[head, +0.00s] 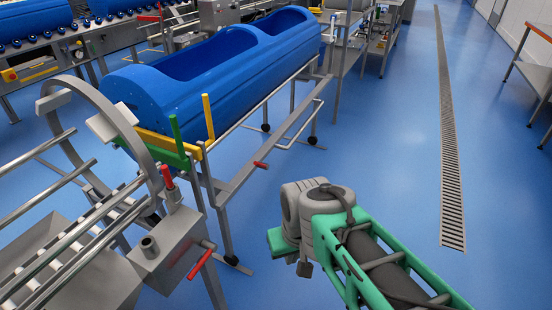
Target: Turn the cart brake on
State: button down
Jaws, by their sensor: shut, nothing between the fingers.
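The cart is a grey metal frame (240,178) carrying a long blue tub (190,98) with two open hollows. A small red-tipped lever (261,164) sticks out from its lower side rail; it looks like the brake lever, but its setting is unclear. My gripper (304,267) is at the end of my green and grey arm, in front and to the right of the cart. It is apart from the lever and holds nothing. My wrist hides much of it, and the fingers show only as a small dark part.
A roller machine (120,250) with a curved hoop stands at left, with red handles (200,264) of its own. Green and yellow guides (193,145) stand at the tub's near end. Blue floor with a long drain (450,150) is clear at right. An orange-edged table (535,78) is far right.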

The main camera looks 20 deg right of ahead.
aim_at(260, 164)
jog(key=z, duration=1)
jog(key=i, duration=1.05)
jog(key=u, duration=2.5)
